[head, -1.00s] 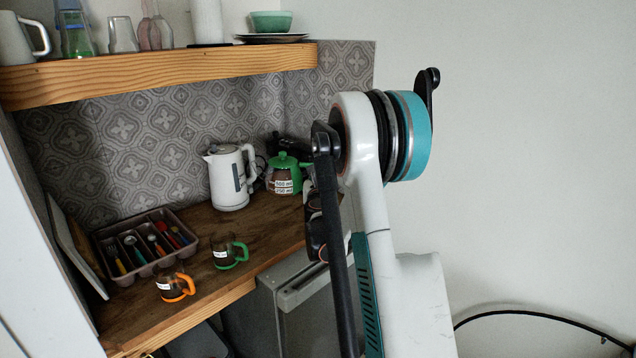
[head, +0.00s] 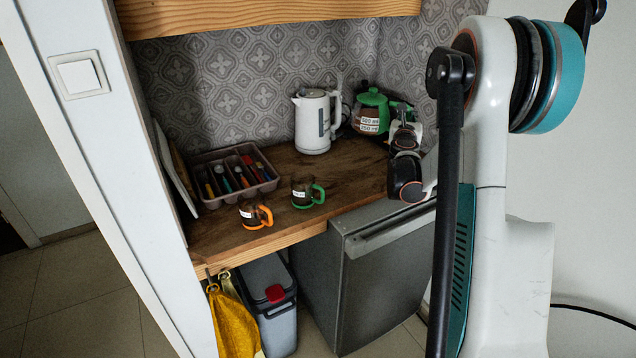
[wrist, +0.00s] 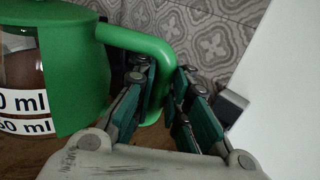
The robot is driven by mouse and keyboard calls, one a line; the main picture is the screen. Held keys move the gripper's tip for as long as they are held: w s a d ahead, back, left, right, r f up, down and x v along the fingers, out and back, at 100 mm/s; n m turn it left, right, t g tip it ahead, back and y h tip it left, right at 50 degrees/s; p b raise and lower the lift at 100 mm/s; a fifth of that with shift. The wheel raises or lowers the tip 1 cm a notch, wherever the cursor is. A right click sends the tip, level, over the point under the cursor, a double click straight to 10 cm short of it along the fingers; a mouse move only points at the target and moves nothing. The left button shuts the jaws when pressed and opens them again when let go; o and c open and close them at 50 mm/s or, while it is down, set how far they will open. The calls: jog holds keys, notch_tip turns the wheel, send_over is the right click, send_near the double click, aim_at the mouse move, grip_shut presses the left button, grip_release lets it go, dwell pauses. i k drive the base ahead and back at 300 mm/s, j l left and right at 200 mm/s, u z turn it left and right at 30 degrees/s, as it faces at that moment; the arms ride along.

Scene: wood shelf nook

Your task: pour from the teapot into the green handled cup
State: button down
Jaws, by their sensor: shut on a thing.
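The teapot (head: 370,113) has a green lid, a green handle and a clear body with dark liquid and volume labels. It stands at the back right of the wooden counter. In the wrist view, the teapot (wrist: 62,75) fills the left side, and my gripper (wrist: 168,88) is shut on its green handle. In the head view, my arm partly hides the handle and the gripper. The green handled cup (head: 304,192) stands near the counter's front edge, with its handle to the right and dark contents. It is left of and nearer than the teapot.
An orange handled cup (head: 254,213) stands left of the green one. A white kettle (head: 313,124) stands left of the teapot. A cutlery tray (head: 213,200) lies at the left, and a wooden shelf (head: 265,14) hangs above. Counter between kettle and cups is clear.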

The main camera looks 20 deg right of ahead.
aim_at(308, 192)
jog(key=j+z, duration=0.25)
jog(key=j, duration=0.5)
jog(key=j+z, duration=0.25)
jog(key=j, duration=0.45)
